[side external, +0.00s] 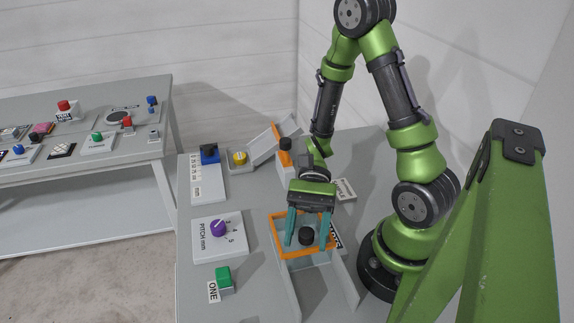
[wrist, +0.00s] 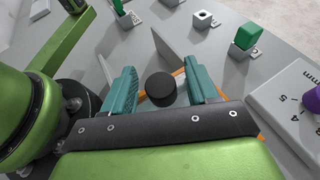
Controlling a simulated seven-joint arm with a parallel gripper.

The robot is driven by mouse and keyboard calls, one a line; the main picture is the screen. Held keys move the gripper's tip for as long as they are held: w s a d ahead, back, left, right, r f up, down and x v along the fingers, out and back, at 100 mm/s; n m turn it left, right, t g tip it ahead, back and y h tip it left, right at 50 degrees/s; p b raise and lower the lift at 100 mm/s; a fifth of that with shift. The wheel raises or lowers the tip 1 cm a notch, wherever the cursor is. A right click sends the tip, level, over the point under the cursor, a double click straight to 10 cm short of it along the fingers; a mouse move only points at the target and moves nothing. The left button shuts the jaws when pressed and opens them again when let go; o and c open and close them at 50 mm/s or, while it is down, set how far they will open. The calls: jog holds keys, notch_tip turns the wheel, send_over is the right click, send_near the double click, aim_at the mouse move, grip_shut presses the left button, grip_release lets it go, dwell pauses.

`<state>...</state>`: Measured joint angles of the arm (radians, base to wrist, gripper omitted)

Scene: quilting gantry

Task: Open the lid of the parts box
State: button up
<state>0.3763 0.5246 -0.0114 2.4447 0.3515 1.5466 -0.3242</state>
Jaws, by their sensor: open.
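An orange-rimmed frame (side external: 277,254) with a clear or pale middle and a black round knob (side external: 306,236) is at the front of the table; it looks like the parts box lid, lying about flat. The label beside it is partly hidden. My gripper (side external: 307,244) points down over it, with its teal fingers apart on either side of the knob. In the wrist view the knob (wrist: 160,89) sits between the open fingertips (wrist: 161,84), with gaps on both sides. Bits of the orange rim (wrist: 180,72) show behind the fingers. Whether the fingertips touch the lid cannot be told.
Two upright grey panels (side external: 345,285) stand at the front of the frame. A purple knob panel (side external: 206,246) and a green block (side external: 223,274) are to the left. Behind are a blue block (side external: 210,152), a yellow knob (side external: 240,157) and a tilted panel (side external: 265,147).

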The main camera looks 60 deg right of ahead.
grip_shut()
jog(key=shift+s+a, duration=1.2)
grip_release()
jog(key=v, duration=1.7)
jog(key=shift+f, duration=0.1)
